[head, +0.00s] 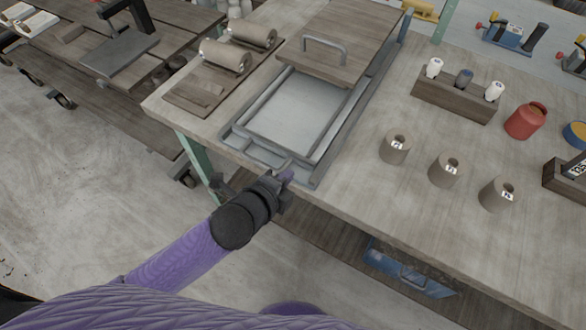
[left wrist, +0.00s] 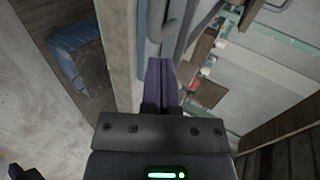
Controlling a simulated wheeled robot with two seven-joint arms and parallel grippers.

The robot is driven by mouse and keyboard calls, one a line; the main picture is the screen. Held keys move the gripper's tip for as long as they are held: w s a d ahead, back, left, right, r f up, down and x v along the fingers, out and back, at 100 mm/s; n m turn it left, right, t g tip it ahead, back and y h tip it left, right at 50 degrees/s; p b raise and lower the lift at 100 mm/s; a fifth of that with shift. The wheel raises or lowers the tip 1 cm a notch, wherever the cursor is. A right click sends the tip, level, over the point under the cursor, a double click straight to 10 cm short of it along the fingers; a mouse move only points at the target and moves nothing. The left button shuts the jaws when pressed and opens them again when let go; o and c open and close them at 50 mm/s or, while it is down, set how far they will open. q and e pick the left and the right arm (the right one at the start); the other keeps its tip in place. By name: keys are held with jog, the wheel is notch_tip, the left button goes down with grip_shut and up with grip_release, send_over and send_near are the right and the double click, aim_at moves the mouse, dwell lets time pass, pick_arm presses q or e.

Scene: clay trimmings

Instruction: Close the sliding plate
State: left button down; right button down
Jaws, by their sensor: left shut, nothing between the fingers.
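The sliding plate (head: 365,45) is a flat brown-grey board with a grey arched handle (head: 324,47). It covers the far part of a grey metal frame (head: 325,150) on the bench. The near part of the frame is open and shows a pale, empty-looking inside. My left gripper (head: 287,176) is at the frame's near end, by the bench's front edge, well short of the plate's handle. Its purple fingers are shut and empty; they also show in the left wrist view (left wrist: 161,78), close to grey metal bars (left wrist: 172,28). Whether they touch the frame I cannot tell. My right gripper is out of view.
On the bench (head: 350,190), clay cylinders (head: 395,149), a wooden block with small bottles (head: 455,95) and a red jar (head: 526,120) stand right of the frame. Rolls on boards (head: 225,57) lie left. A blue object (head: 410,272) is below the bench.

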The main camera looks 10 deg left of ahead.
aim_at(300, 161)
pick_arm(q)
jog(key=shift+w+d+r, duration=0.1)
jog(key=shift+w+d, duration=0.2)
jog(key=shift+w, duration=0.45)
jog(key=shift+w+d, duration=0.25)
jog(key=shift+w, duration=0.45)
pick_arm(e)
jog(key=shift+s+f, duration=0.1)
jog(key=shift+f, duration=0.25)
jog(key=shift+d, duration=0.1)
